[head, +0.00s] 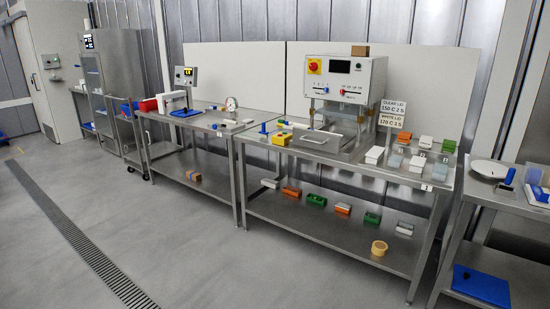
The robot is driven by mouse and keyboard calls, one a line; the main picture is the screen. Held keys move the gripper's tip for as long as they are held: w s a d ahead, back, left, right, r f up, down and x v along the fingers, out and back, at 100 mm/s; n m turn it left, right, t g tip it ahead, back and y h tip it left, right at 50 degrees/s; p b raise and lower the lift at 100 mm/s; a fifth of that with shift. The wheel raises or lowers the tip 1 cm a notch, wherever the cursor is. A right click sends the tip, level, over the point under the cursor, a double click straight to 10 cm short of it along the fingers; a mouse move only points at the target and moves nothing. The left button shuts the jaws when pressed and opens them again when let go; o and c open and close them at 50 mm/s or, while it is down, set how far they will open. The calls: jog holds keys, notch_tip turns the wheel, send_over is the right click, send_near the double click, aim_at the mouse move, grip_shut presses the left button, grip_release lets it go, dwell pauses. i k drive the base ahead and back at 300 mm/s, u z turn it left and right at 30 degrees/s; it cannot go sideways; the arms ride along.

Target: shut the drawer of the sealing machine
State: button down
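The sealing machine (376,80) stands on the middle steel table against a white back panel. It has a white box head with a red round knob on a yellow patch, a dark display and small switches. Its drawer (320,141) is a flat grey metal tray with a handle-like bar on it, low at the front of the machine. The drawer appears pulled out toward the table's front edge. Whether anything lies in the drawer is too small to tell. My gripper is not in view.
Signs (391,113) and several small coloured tubs (374,155) stand right of the machine. A yellow block (281,138) sits left of the drawer. The lower shelf (330,228) holds tubs and a tape roll (379,248). The floor (190,255) in front is clear, with a drain grate (85,245).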

aim_at(325, 142)
jog(key=u, duration=0.4)
jog(key=i, duration=1)
jog(key=u, duration=0.55)
jog(key=i, duration=0.8)
jog(key=u, duration=0.2)
